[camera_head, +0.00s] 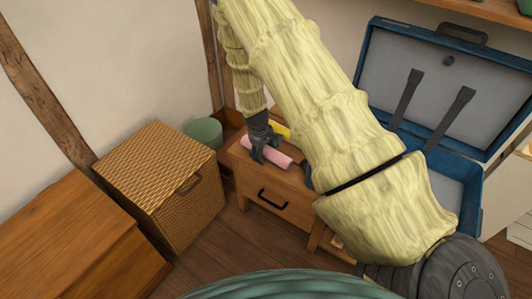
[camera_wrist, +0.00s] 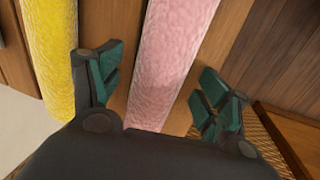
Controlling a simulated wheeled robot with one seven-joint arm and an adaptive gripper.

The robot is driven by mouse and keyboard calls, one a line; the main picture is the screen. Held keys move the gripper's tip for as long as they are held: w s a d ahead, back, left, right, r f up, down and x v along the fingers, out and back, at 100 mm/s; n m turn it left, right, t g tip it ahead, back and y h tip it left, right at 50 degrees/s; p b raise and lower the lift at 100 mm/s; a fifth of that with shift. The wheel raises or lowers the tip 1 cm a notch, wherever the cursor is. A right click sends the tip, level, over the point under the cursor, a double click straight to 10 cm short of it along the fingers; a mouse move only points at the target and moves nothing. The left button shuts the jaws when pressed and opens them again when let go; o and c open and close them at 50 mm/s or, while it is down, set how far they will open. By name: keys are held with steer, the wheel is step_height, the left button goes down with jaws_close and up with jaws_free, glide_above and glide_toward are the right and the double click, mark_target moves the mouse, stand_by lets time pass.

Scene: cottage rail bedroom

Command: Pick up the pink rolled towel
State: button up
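The pink rolled towel (camera_head: 269,153) lies on top of a small wooden nightstand (camera_head: 262,177). In the wrist view the pink rolled towel (camera_wrist: 167,55) runs lengthwise between my two fingers, with a visible gap on each side. My gripper (camera_head: 262,150) is open at the towel in the head view, pointing down at it. In the wrist view my gripper (camera_wrist: 163,95) shows spread green-padded fingertips. A yellow roll (camera_head: 280,130) lies beside the pink one; in the wrist view this yellow roll (camera_wrist: 50,55) is just left of my left finger. The gripper hides part of the towel.
A wicker chest (camera_head: 160,180) stands left of the nightstand, with a green rounded object (camera_head: 204,133) behind it. A wooden chest (camera_head: 75,245) is at lower left. An open blue suitcase (camera_head: 475,130) is at the right. The wall is close behind the nightstand.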

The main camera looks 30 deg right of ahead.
steer(key=c, duration=1)
steer(key=shift+r, duration=0.1)
